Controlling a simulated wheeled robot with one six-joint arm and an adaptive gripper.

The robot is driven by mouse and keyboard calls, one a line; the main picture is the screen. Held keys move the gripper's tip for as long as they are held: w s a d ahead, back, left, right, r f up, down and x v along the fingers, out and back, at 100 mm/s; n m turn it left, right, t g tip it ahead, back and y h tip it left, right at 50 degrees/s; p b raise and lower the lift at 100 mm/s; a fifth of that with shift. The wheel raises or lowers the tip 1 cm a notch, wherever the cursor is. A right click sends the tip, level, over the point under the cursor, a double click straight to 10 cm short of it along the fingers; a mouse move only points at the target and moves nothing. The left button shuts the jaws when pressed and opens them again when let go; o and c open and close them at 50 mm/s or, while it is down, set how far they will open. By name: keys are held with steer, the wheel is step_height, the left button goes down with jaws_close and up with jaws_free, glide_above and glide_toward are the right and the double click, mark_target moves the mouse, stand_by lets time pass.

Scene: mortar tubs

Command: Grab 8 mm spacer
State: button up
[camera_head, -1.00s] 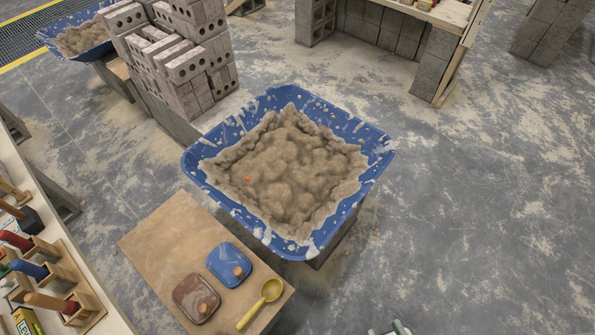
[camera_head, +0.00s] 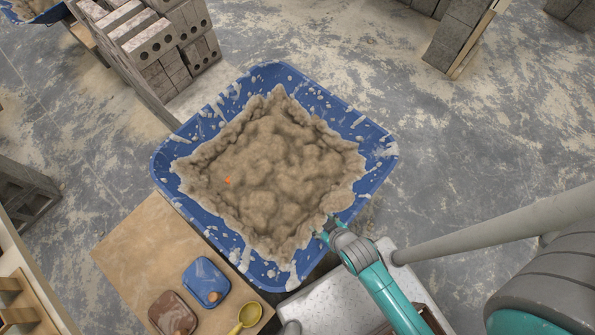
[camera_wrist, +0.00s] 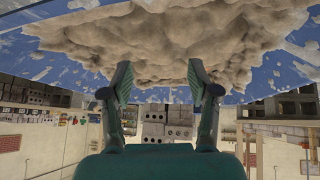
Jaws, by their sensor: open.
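A small orange piece (camera_head: 228,180), which may be the 8 mm spacer, lies in the mortar (camera_head: 275,170) on the left side of the blue tub (camera_head: 175,190). It is too small to tell its shape or how deep it sits. My gripper (camera_head: 328,226) is at the tub's lower right edge in the head view, well to the right of the orange piece. In the wrist view my gripper (camera_wrist: 160,72) is open, with nothing between its fingers and lumpy mortar (camera_wrist: 160,35) beyond them. No orange piece shows in the wrist view.
A board (camera_head: 140,245) beside the tub holds a blue lid (camera_head: 206,277), a brown lid (camera_head: 170,313) and a yellow scoop (camera_head: 245,318). Stacked blocks (camera_head: 160,50) stand at upper left. The tub's raised rim surrounds the mortar.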

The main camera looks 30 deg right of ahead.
steer(key=w+f+g, duration=0.4)
steer(key=w+f, duration=0.2)
steer(key=w, duration=0.3)
steer(key=n+g, duration=0.2)
steer(key=g, duration=0.1)
glide_above(297, 197)
steer(key=f, duration=0.5)
steer(key=shift+d, duration=0.2)
steer(key=shift+m, duration=0.3)
steer(key=shift+a+f, duration=0.15)
steer(key=shift+f, duration=1.15)
steer(key=shift+a+f, duration=0.1)
steer(key=shift+f, duration=1.2)
jaws_close()
